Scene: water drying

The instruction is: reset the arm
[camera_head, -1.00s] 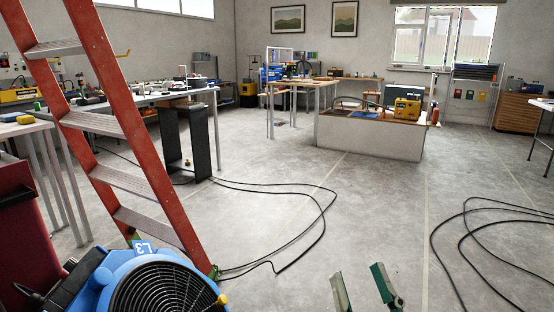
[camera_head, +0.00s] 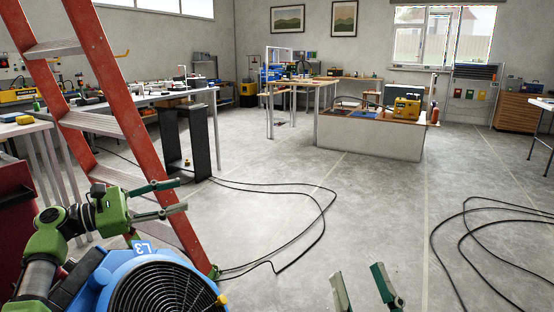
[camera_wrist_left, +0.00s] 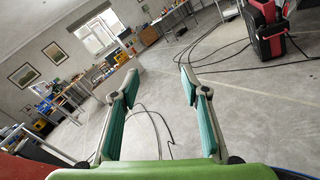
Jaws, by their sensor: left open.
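My left arm comes in from the lower left of the head view, above the blue floor fan (camera_head: 118,272). Its gripper (camera_head: 182,196) points right, in front of the red ladder in the picture. Its two fingers are apart, with nothing between them. In the left wrist view my left gripper (camera_wrist_left: 161,85) is also open and empty, with bare floor behind it. My right gripper (camera_head: 361,285) shows at the bottom edge of the head view, fingers apart and empty; its base is out of frame.
The red ladder (camera_head: 103,85) stands at the left, close to my left arm in the picture. Black cables (camera_head: 322,215) loop across the grey floor. A low bench (camera_head: 368,137) stands further back. A red and black case (camera_wrist_left: 267,32) shows in the left wrist view. The middle floor is mostly clear.

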